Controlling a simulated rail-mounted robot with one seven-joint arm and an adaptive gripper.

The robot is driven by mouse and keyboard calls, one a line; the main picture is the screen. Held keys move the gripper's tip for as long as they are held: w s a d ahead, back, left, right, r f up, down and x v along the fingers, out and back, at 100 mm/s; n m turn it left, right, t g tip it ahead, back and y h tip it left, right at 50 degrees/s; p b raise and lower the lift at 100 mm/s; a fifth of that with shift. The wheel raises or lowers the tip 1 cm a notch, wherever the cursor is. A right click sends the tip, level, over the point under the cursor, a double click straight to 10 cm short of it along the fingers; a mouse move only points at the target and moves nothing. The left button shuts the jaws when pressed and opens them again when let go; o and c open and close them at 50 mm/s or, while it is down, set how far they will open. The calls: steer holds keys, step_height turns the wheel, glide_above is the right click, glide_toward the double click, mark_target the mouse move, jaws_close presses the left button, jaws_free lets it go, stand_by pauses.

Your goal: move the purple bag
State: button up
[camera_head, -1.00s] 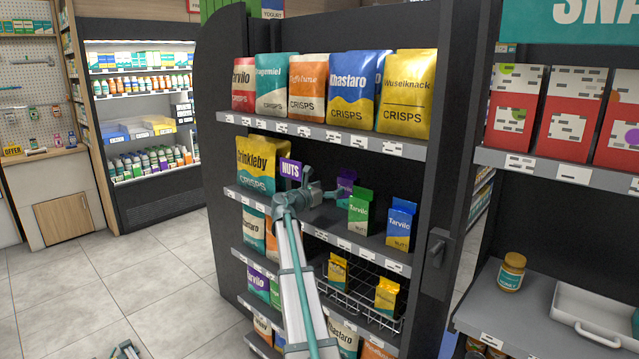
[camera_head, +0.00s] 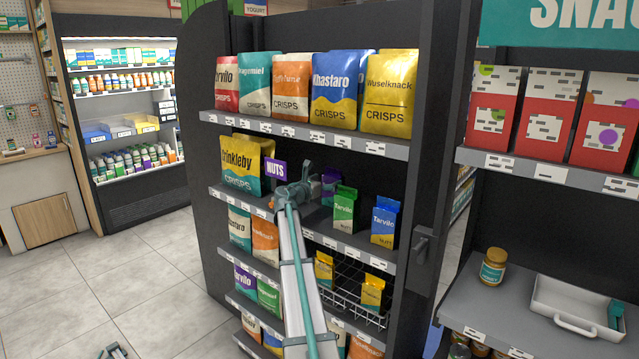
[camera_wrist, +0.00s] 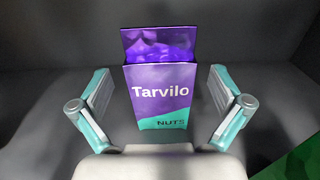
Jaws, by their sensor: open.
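The purple bag (camera_wrist: 160,92) has a teal lower part and is labelled Tarvilo Nuts. It stands upright on the second shelf and is centred in the wrist view. In the head view the purple bag (camera_head: 329,184) shows only in part, with my wrist covering much of it. My gripper (camera_wrist: 161,103) is open in the wrist view, with one finger on each side of the bag and visible gaps between fingers and bag.
A green bag (camera_head: 344,208) and a blue bag (camera_head: 384,222) stand to the right on the same shelf (camera_head: 365,249). A purple NUTS sign (camera_head: 275,170) and a yellow Brinkleby bag (camera_head: 240,168) are at the left. Crisps bags fill the shelf above.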

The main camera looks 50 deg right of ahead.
mark_target(331, 175)
steer(key=shift+d+p, duration=0.35)
steer(key=shift+d, duration=1.7)
steer(key=shift+a, duration=0.1)
steer(key=c, duration=0.9)
